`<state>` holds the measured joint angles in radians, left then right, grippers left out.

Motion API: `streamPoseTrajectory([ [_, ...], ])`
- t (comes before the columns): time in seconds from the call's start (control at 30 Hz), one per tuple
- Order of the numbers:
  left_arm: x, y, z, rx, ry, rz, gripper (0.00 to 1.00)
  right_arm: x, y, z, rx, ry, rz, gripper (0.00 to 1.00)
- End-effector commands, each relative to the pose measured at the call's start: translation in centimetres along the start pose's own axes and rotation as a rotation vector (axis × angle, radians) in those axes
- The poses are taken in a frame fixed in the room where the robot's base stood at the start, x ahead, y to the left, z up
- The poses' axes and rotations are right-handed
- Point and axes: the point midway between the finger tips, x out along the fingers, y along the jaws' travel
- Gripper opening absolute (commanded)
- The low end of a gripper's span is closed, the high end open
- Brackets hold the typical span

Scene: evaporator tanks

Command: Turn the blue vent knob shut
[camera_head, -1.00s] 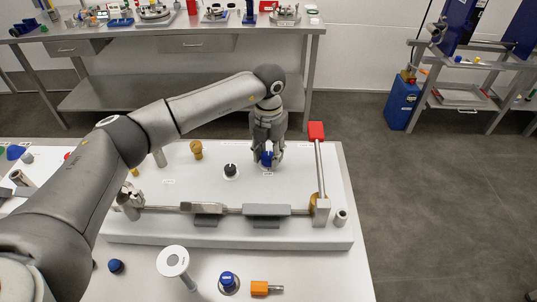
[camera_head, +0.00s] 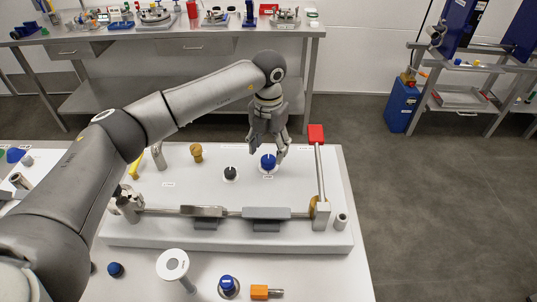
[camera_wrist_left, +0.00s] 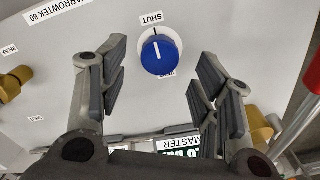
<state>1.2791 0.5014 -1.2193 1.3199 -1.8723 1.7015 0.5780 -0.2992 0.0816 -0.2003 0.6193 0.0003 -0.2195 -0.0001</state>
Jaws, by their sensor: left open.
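The blue vent knob (camera_head: 268,162) stands on the white panel, right of a black knob. In the left wrist view the blue knob (camera_wrist_left: 161,54) has a white line that points toward the printed word SHUT (camera_wrist_left: 152,19). A second label beyond the knob is partly hidden. My left gripper (camera_head: 267,148) is open and empty, just above and behind the knob. In the left wrist view its fingers are spread on both sides of the knob with clear gaps. My right gripper is not in view.
A black knob (camera_head: 230,173) and a brass knob (camera_head: 196,152) stand to the left. A red-topped lever (camera_head: 316,134) rises close on the right. A steel rod with grey blocks (camera_head: 266,212) runs along the panel's front. Open floor lies to the right.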

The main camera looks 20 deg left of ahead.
Motion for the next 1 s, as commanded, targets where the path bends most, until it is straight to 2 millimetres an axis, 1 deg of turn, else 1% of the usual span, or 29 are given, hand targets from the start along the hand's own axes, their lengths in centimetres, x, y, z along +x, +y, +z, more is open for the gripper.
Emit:
streamPoseTrajectory([
  [0.03, -1.3, 0.0, 0.1, 0.0, -0.004, 0.0, 0.58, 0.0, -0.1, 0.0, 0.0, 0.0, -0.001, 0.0],
  [0.2, -4.9, 0.0, 0.1, 0.0, -0.003, 0.001, 0.58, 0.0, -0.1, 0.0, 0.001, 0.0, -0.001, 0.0],
  [0.3, -6.6, 0.0, 0.0, 0.0, -0.002, 0.0, 0.58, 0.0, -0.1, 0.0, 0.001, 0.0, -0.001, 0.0],
  [0.4, -7.7, 0.0, 0.1, 0.0, -0.001, 0.0, 0.58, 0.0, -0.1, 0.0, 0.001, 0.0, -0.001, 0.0],
  [0.57, -8.5, 0.0, 0.0, 0.0, 0.001, 0.001, 0.58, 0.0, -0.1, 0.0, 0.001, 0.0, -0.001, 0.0],
  [1.0, -8.5, 0.0, 0.0, 0.0, 0.001, 0.0, 0.58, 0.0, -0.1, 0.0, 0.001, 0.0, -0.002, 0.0],
])
